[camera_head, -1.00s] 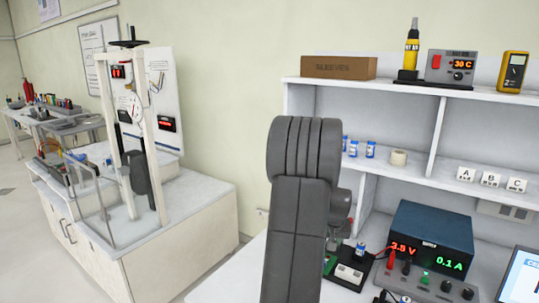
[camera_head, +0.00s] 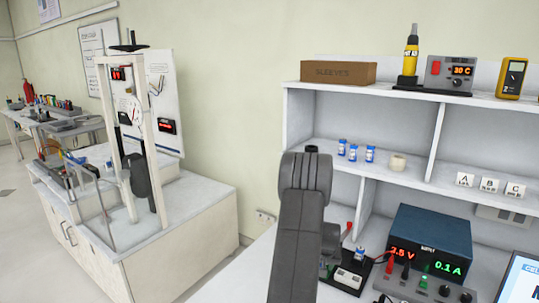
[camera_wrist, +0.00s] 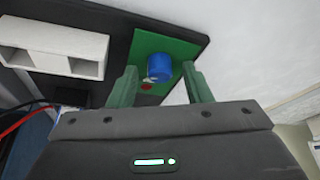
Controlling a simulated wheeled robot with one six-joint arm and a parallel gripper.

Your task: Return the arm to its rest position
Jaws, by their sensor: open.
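My gripper (camera_wrist: 163,84) shows in the wrist view with its two green fingers apart and nothing held between them. A blue capped cylinder (camera_wrist: 160,67) stands on a green pad (camera_wrist: 152,45) beyond the fingertips, in line with the gap; I cannot tell how far off it is. In the head view my dark grey arm rises at the middle and hides most of my gripper. The cylinder shows there as a small blue and white piece (camera_head: 360,252) beside the arm.
A white slotted block (camera_wrist: 52,45) sits beside the green pad on a dark base (camera_wrist: 115,18). The power supply (camera_head: 430,243) with red and black leads stands right of the arm. Shelves (camera_head: 410,92) rise behind. A press rig (camera_head: 158,140) stands on the left bench.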

